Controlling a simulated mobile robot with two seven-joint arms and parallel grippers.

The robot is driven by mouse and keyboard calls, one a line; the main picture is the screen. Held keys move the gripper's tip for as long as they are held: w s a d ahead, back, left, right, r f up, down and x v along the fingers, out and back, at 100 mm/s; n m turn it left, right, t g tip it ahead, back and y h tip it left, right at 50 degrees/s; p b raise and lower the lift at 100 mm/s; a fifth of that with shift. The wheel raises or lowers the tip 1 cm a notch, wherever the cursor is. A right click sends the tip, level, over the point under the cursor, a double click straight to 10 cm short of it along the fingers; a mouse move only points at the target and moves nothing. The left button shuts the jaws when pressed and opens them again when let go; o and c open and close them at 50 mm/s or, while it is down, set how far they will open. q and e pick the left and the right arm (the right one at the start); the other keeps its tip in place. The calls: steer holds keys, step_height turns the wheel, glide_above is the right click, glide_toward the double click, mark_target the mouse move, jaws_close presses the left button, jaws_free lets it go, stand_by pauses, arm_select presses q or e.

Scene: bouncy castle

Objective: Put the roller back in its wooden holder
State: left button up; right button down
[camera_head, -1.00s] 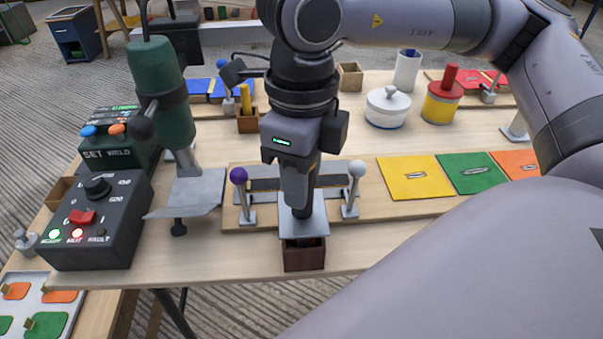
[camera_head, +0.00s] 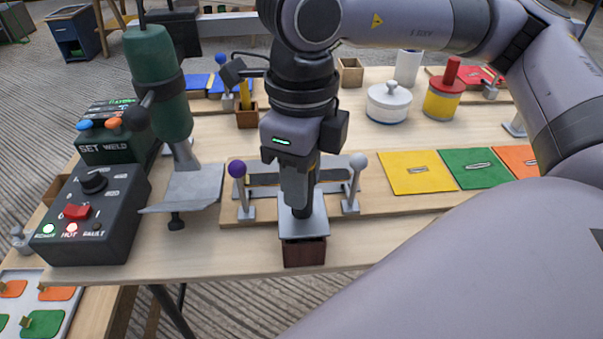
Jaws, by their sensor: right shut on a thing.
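My right gripper (camera_head: 300,204) points straight down over the front of the work table, with its jaws shut on the roller. The gripper hides most of the roller; only a dark part (camera_head: 303,212) shows at the fingertips, above a grey metal plate (camera_head: 318,228). A dark brown wooden holder (camera_head: 304,253) stands at the table's front edge, just below and in front of the fingertips. I cannot tell whether the roller touches the holder, as the plate and gripper cover its top. My left gripper is not in view.
Clamps with a purple ball (camera_head: 237,169) and a white ball (camera_head: 359,161) flank the gripper. The green welding tool (camera_head: 160,85) and black control box (camera_head: 92,215) stand left. Yellow (camera_head: 416,180) and green (camera_head: 476,177) sheets lie right. Another wooden holder (camera_head: 247,119) stands behind.

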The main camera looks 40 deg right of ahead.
steer(key=shift+f+b, duration=0.4)
steer(key=shift+f, duration=0.2)
steer(key=shift+f+b, duration=0.1)
steer(key=shift+b, duration=0.25)
steer(key=shift+c, duration=0.6)
jaws_free()
